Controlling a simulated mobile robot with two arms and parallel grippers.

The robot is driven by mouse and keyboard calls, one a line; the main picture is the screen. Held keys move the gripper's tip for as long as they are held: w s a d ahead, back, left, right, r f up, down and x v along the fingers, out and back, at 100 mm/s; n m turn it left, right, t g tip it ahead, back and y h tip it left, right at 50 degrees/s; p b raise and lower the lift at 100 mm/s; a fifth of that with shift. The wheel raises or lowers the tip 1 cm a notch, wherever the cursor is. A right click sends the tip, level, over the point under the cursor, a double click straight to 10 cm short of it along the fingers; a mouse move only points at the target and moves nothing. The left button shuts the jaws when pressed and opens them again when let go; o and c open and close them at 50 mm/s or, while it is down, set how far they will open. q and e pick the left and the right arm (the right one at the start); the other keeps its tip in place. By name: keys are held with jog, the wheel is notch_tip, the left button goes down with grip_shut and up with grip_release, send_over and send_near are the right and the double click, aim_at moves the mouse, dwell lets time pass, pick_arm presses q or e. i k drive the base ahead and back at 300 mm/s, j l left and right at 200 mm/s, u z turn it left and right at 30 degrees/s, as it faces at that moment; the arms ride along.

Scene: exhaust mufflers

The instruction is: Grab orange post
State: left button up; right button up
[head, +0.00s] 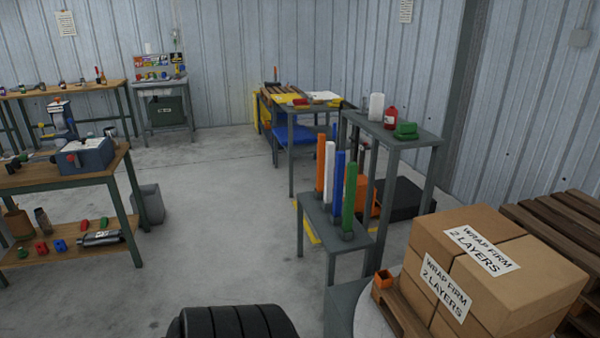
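The orange post (321,162) stands upright on a small low grey table (317,215), right of the middle of the head view. It is the leftmost in a row of posts, beside a white post (329,172), then a blue post (338,188) and a green post (349,197). The posts stand close together, and the lower part of the orange one is seen just left of the white one. Neither of my grippers is in view.
A taller grey stand (400,135) stands right behind the posts. Stacked cardboard boxes (490,265) sit on a pallet at right front. A black ribbed object (235,321) is at the bottom edge. A workbench (100,178) is at left. Open floor (220,220) lies between.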

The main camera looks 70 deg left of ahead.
aim_at(321, 137)
jog(key=u, duration=2.15)
jog(key=i+j+z, duration=0.15)
jog(key=i+j, duration=0.2)
jog(key=i, duration=0.2)
jog(key=i+j+z, duration=0.2)
jog(key=i+j, duration=0.25)
jog(key=i, duration=0.05)
